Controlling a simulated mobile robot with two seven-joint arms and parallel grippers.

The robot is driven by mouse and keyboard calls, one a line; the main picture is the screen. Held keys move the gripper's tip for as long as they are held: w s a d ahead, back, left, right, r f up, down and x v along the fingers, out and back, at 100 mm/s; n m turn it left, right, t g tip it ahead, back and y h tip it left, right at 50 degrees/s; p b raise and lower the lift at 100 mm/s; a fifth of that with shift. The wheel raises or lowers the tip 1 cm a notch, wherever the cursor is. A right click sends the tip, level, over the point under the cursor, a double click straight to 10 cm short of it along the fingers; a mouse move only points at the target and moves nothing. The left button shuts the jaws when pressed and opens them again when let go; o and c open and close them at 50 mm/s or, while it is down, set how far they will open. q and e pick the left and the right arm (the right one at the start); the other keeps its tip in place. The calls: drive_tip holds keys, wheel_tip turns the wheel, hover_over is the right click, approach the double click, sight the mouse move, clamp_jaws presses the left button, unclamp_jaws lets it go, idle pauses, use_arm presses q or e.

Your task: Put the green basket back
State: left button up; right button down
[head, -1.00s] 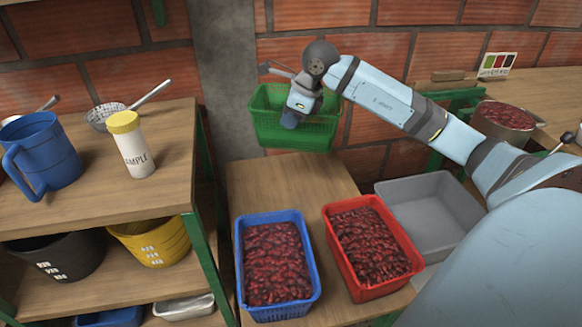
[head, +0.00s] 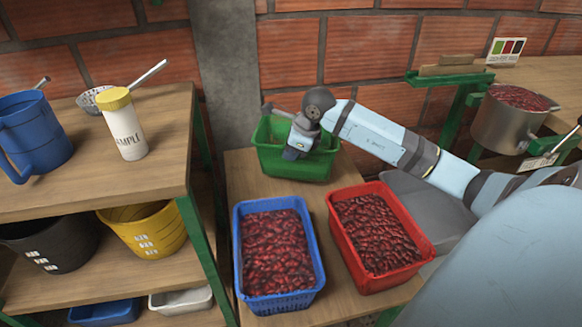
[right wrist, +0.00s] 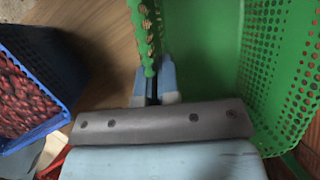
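The green basket (head: 290,168) is empty and upright at the back of the low wooden table, behind the blue crate. Whether its base touches the tabletop, I cannot tell. My right arm covers part of the basket's right side. My left gripper is not in view.
A blue crate (head: 239,270) and a red crate (head: 425,245), both full of red cherries, stand on the low table (head: 325,297). A grey tub (head: 425,205) is partly behind my right arm. A shelf with a jug (head: 35,135) and sample bottle (head: 122,125) stands left.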

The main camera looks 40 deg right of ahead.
wheel_tip(320, 180, down, 4)
drive_tip(key=shift+f+b, duration=0.1)
drive_tip(key=shift+b, duration=0.6)
drive_tip(key=shift+f, duration=0.1)
drive_tip(key=c, duration=1.4)
unclamp_jaws()
drive_tip(key=shift+o, duration=0.2)
